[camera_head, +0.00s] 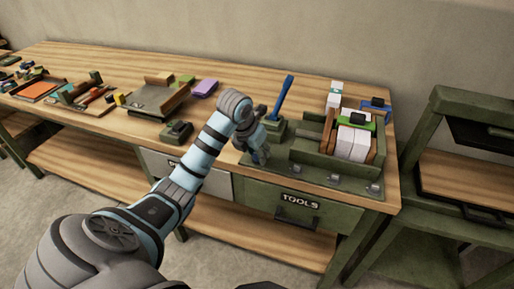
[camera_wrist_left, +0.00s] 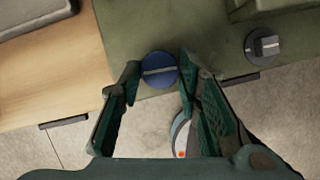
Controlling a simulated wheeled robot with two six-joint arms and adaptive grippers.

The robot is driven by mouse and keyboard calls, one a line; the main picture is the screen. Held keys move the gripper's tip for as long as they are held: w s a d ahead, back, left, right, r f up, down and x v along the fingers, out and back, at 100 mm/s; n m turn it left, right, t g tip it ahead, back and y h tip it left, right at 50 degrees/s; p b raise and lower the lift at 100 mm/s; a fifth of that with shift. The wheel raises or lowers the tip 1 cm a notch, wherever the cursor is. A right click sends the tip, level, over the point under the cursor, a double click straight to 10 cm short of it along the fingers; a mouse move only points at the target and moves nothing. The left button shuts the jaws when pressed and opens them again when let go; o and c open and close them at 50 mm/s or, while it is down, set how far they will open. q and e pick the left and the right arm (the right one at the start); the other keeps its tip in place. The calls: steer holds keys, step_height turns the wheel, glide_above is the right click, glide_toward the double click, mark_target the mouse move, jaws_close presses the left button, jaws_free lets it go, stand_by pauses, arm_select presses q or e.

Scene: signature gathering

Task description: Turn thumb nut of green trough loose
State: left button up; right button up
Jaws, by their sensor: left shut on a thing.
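The green trough (camera_head: 325,162) stands on a green base at the right end of the workbench, with white blocks in it. In the left wrist view a round blue thumb nut (camera_wrist_left: 159,70) with a pale line across its top sits at the edge of a green surface (camera_wrist_left: 200,28). My left gripper (camera_head: 262,157) is at the front left corner of the base. In the left wrist view its fingers (camera_wrist_left: 158,76) flank the blue nut and are shut on it. In the head view the nut is hidden by the gripper. My right gripper is not in view.
Grey knobs (camera_head: 333,178) line the front edge of the base; a dark one (camera_wrist_left: 263,46) shows right of the fingers in the wrist view. A blue lever (camera_head: 284,97) rises behind my gripper. A TOOLS drawer (camera_head: 299,201) is below. A purple block (camera_head: 205,87) lies farther left.

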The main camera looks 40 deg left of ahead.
mark_target(256, 157)
arm_select(q)
steer(key=shift+n, duration=0.4)
steer(key=o, duration=1.1)
steer(key=shift+o, duration=0.2)
steer(key=shift+s+r, duration=0.1)
steer(key=shift+r, duration=0.2)
steer(key=shift+s+d+r, duration=0.2)
steer(key=shift+s+r, duration=0.85)
steer(key=shift+r, duration=0.05)
steer(key=s+d, duration=0.2)
steer(key=s, duration=0.8)
steer(key=shift+s, duration=0.3)
